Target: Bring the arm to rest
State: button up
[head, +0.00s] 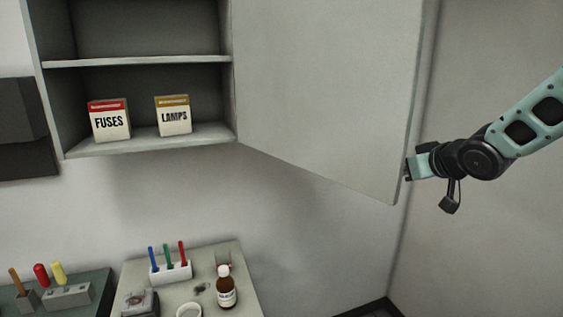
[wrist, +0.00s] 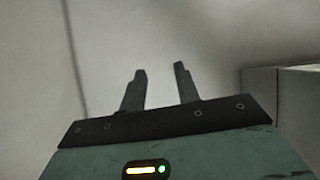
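My gripper (head: 409,169) is at the right in the head view, at the free edge of the open cabinet door (head: 325,85). I cannot tell whether it touches the door. My arm reaches in from the right edge of the picture. In the wrist view my gripper's two dark fingers (wrist: 160,88) stand apart with nothing between them. A pale wall fills most of that view behind them.
The wall cabinet (head: 140,147) stands open, with a fuses box (head: 110,121) and a lamps box (head: 173,116) on its lower shelf. Below, a table (head: 243,270) holds a pen holder (head: 171,272) and a brown bottle (head: 226,290).

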jog(key=s+d+f+m+g+h, duration=0.15)
jog(key=s+f+g, duration=0.4)
jog(key=s, duration=0.75)
jog(key=s+d+f+m+g+h, duration=0.15)
jog(key=s+f+g, duration=0.4)
jog(key=s, duration=0.75)
jog(key=s+a+f+n+b, duration=0.3)
jog(key=s+a+f+b, duration=0.3)
jog(key=a+f+b, duration=0.1)
jog(key=s+a+f+n+b, duration=0.4)
jog(key=s+a+f+b, duration=0.2)
jog(key=a+f+b, duration=0.2)
jog(key=a+b, duration=0.1)
jog(key=a, duration=0.1)
jog(key=shift+a+g+y, duration=0.3)
jog(key=shift+a, duration=0.05)
